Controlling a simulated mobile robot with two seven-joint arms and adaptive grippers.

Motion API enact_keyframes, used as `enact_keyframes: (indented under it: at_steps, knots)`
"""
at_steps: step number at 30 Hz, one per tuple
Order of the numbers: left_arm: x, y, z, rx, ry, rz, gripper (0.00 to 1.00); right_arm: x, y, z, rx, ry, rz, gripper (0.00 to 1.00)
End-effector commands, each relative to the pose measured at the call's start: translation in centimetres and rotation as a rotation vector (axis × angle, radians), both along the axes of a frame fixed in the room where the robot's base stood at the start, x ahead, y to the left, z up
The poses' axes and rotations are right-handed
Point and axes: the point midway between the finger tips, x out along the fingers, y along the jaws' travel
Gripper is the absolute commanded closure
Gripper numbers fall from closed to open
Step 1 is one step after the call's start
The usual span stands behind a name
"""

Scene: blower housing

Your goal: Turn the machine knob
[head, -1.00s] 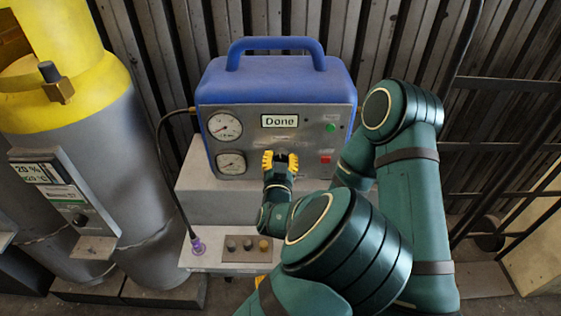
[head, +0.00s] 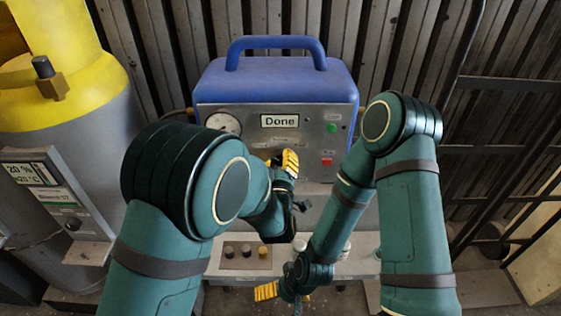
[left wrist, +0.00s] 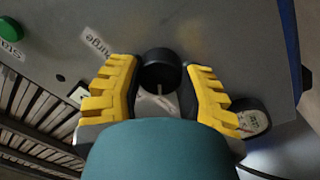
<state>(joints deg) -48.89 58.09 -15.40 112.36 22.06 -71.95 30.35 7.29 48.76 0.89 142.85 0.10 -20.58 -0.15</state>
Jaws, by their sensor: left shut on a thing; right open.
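The machine is a blue-cased unit (head: 290,75) with a grey front panel (head: 345,115) and a display (head: 280,121) reading "Done". The black knob (left wrist: 161,68) shows in the left wrist view, between the yellow fingers of my left gripper (left wrist: 160,95), which is shut on it. A pale pointer line shows on the knob's near side. In the head view my left gripper (head: 282,160) is at the panel, below the display, and mostly hides the knob. My right gripper (head: 268,292) is open and lower, in front of the machine's stand, apart from the panel.
A green button (head: 332,128) and red button (head: 327,160) are on the panel's right. A gauge (head: 223,123) is at its left; my left arm covers the lower left. A small button box (head: 246,250) sits below. A yellow-topped cylinder (head: 70,95) stands left, a dark rack (head: 500,150) right.

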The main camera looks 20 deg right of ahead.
Motion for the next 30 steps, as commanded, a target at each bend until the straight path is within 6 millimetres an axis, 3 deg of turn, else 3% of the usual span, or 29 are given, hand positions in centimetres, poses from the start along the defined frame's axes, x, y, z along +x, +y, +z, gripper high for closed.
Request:
enact_keyframes:
  at_steps: [9,25,26,28,30]
  knots:
    - [0.12,0.08,0.1,-0.12,0.031,0.002,0.98,-0.02,0.0,0.01,0.0,0.0,0.0,0.0]
    - [0.12,0.09,0.11,-0.143,0.037,0.003,0.98,-0.02,0.0,0.0,0.0,0.0,0.0,0.0]
    - [0.12,0.09,0.1,-0.143,0.037,0.003,0.56,-0.02,0.0,0.0,0.0,0.0,0.0,0.0]
    - [0.12,0.08,0.09,-0.143,0.038,0.003,0.32,-0.02,0.0,0.0,0.0,0.0,0.0,0.0]
    - [0.09,0.07,0.07,-0.143,0.038,0.003,0.27,-0.02,0.0,0.0,0.0,0.0,0.0,0.0]
